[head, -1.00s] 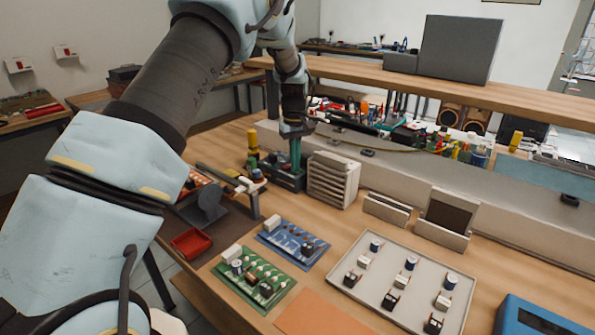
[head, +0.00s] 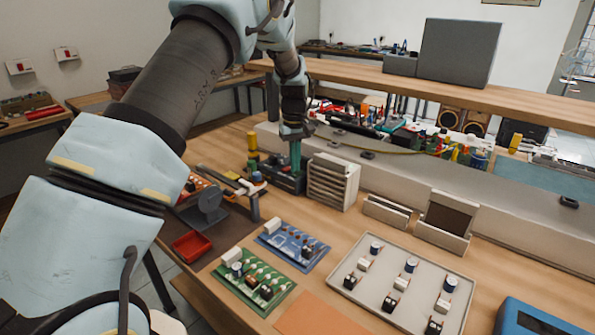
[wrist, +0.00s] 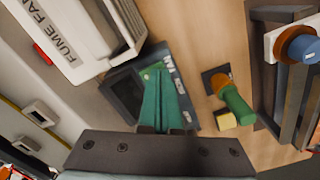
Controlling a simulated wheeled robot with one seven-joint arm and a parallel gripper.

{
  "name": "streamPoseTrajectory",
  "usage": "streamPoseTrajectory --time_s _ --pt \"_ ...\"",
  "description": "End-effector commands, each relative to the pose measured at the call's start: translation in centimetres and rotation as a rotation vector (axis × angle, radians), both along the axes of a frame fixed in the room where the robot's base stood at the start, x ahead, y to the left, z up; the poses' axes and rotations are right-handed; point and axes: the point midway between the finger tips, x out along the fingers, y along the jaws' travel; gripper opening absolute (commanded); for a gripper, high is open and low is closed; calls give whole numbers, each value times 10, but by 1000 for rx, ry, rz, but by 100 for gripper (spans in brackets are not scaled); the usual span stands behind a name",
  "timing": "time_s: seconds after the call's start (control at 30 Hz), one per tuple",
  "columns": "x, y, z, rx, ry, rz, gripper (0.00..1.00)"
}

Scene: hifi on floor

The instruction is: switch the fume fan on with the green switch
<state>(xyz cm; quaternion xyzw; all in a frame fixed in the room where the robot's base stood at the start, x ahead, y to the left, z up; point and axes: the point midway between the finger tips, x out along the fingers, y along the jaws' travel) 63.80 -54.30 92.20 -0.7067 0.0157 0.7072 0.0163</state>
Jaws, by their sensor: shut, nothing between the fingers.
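The fume fan is a white louvred box (head: 333,181) on the bench. The wrist view shows its side lettered "FUME FAN" (wrist: 68,35). Beside it sits a dark box (head: 290,180) with pale lettering, also in the wrist view (wrist: 184,88). My gripper (head: 295,168) points down over this dark box, its green fingers together and empty. In the wrist view the fingertips (wrist: 157,72) are over the dark box. A lighter green patch shows right at the tips; I cannot tell if it is the green switch or whether the fingers touch it. The fingers hide part of the box top.
A yellow-and-green tool (head: 253,158) stands left of the dark box. A small red part (wrist: 42,54) shows by the fume fan. Circuit boards (head: 292,245), a red tray (head: 192,245) and a parts tray (head: 385,312) lie in front. A grey rail runs behind.

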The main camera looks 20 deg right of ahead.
Motion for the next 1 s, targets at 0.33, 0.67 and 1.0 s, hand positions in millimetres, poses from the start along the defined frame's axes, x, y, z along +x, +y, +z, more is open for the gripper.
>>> streamPoseTrajectory --time_s 0.33,0.67,1.0 --pt "0 0 31 -1 -1 0 0" --pt "0 0 57 -2 -2 0 0" --pt "0 0 59 -1 -1 0 0"
